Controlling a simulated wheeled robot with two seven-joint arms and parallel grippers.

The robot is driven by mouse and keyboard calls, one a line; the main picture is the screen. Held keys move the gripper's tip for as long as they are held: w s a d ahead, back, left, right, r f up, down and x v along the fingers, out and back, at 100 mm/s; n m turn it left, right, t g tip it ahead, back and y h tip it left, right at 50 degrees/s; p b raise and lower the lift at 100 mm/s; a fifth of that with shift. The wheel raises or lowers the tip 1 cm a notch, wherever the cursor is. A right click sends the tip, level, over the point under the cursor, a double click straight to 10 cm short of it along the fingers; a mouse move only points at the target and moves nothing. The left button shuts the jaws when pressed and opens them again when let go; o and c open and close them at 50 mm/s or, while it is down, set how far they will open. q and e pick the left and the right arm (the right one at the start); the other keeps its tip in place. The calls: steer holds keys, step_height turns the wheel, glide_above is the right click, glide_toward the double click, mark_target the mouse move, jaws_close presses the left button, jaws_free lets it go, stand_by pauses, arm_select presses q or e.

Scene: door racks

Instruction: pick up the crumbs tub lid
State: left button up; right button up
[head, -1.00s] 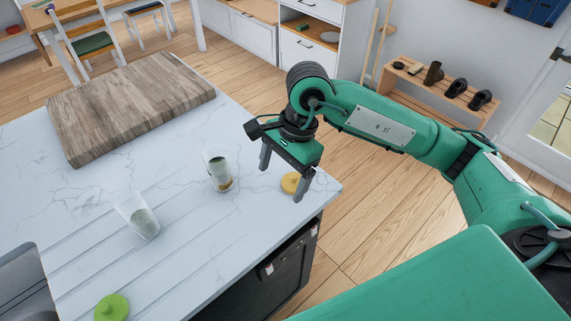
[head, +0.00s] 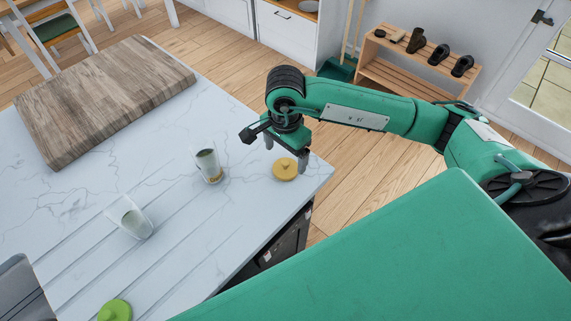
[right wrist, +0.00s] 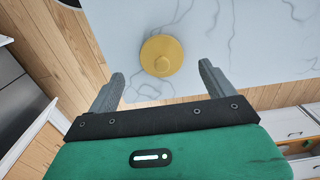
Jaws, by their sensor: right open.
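A round yellow lid (head: 285,169) with a small knob lies flat on the white marble worktop near its right corner. It also shows in the right wrist view (right wrist: 161,54), centred just beyond the fingertips. A green knobbed lid (head: 115,310) lies at the front edge of the picture. Neither lid carries a name I can read. My right gripper (head: 285,155) is open and empty, pointing down by the yellow lid. In the right wrist view its fingers (right wrist: 161,70) stand apart on either side, not touching the lid. My left gripper is out of view.
A clear tub (head: 207,164) stands left of the yellow lid, and another clear tub (head: 130,217) is farther left. A thick wooden board (head: 105,95) lies at the back left. The worktop (head: 245,215) is clear around the yellow lid; its edge is close on the right.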

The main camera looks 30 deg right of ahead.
mark_target(284, 163)
step_height(284, 163, down, 4)
steer(key=shift+w+p, duration=0.1)
steer(key=shift+p, duration=1)
steer(key=shift+f, duration=0.55)
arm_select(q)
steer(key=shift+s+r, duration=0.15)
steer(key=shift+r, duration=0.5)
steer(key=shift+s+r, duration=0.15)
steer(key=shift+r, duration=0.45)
arm_select(e)
steer(key=c, duration=1)
